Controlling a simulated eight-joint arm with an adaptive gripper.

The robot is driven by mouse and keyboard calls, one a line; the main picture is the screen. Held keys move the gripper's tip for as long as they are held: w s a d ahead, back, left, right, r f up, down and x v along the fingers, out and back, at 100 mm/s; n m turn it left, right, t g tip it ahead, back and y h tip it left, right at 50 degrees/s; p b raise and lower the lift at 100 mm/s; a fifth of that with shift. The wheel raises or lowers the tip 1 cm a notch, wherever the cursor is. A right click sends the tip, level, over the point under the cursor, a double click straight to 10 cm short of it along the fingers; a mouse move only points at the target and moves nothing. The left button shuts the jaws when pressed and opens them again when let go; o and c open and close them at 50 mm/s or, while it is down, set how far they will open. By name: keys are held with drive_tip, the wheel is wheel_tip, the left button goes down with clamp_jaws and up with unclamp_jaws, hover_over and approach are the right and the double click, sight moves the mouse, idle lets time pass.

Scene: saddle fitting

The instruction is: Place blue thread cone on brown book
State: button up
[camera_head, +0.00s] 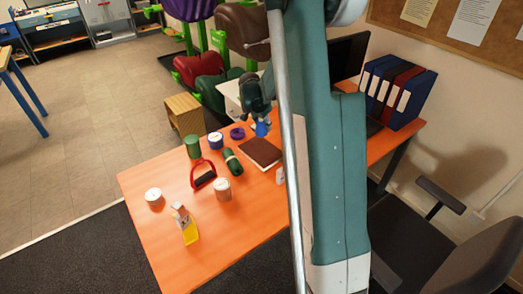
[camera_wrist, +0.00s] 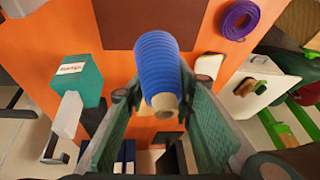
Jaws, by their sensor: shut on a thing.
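The blue thread cone (camera_wrist: 158,62) is held between the two fingers of my gripper (camera_wrist: 160,92). In the wrist view its ribbed blue body points toward the book and its pale core end faces the camera. In the head view the cone (camera_head: 261,129) shows below my gripper (camera_head: 259,116), just behind the book. The brown book (camera_head: 261,152) lies flat on the orange table; in the wrist view it (camera_wrist: 150,22) is at the top, its edge partly behind the cone. The cone appears raised and apart from the book, but its exact height is hard to tell.
A purple ring (camera_head: 237,133) lies left of the book. A dark green roll (camera_head: 233,162), several cans, a red-handled item (camera_head: 203,175) and a yellow bottle (camera_head: 189,231) stand on the table's left. A green box (camera_wrist: 85,78) shows in the wrist view. My arm hides the table's right part.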

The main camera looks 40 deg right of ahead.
sight(260, 128)
drive_tip(key=shift+f+b, duration=0.4)
drive_tip(key=shift+f, duration=2.75)
drive_tip(key=shift+f, duration=1.85)
drive_tip(key=shift+b, duration=0.35)
drive_tip(key=o, duration=1.3)
drive_tip(key=shift+f, duration=0.1)
drive_tip(key=shift+c, duration=0.2)
drive_tip(key=shift+p+v, duration=0.9)
drive_tip(key=shift+v, duration=5.25)
drive_tip(key=shift+d, duration=0.1)
